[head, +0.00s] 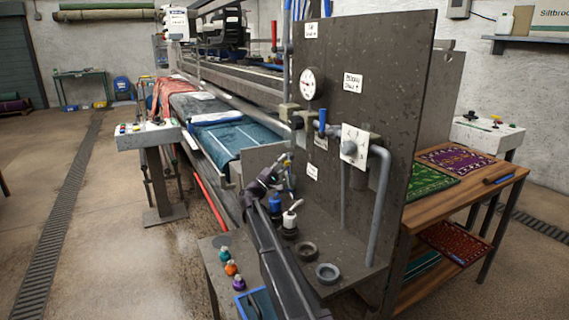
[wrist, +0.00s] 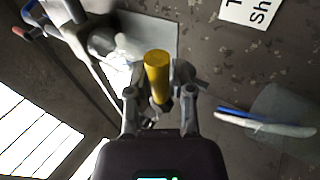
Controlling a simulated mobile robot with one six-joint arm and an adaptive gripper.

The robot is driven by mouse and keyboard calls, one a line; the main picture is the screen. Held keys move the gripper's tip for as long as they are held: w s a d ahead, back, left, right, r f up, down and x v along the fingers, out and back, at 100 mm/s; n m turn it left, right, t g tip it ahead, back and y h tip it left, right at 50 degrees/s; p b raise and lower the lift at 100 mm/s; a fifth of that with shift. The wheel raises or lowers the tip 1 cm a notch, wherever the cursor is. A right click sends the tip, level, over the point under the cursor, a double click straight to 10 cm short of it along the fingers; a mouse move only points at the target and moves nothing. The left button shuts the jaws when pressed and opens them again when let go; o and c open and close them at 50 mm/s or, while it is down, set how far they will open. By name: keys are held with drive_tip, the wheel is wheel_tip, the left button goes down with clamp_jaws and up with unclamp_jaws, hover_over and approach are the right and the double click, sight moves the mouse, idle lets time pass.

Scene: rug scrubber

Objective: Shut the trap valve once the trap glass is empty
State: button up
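My gripper (wrist: 157,80) has its two fingers on either side of a yellow cylindrical handle (wrist: 157,70) in the wrist view. A gap shows beside the left finger, so it looks open around the handle; contact on the right side is unclear. In the head view my gripper (head: 283,178) is low at the left edge of the grey upright panel (head: 400,110), and my arm covers much there. A cut-off white label (wrist: 262,12) reads "T… Sh…" in the wrist view. I cannot make out the trap glass or its contents.
The panel carries a round gauge (head: 307,84), a blue handle (head: 322,120) and a white dial plate (head: 354,147). A white-topped bottle (head: 290,216) and a grey ring (head: 327,272) stand on its base. Small coloured bottles (head: 231,268) stand front left. Floor is open at left.

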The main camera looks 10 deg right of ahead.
drive_tip(key=shift+o, duration=0.9)
drive_tip(key=shift+r+n+t, duration=0.15)
drive_tip(key=shift+n+t, duration=0.25)
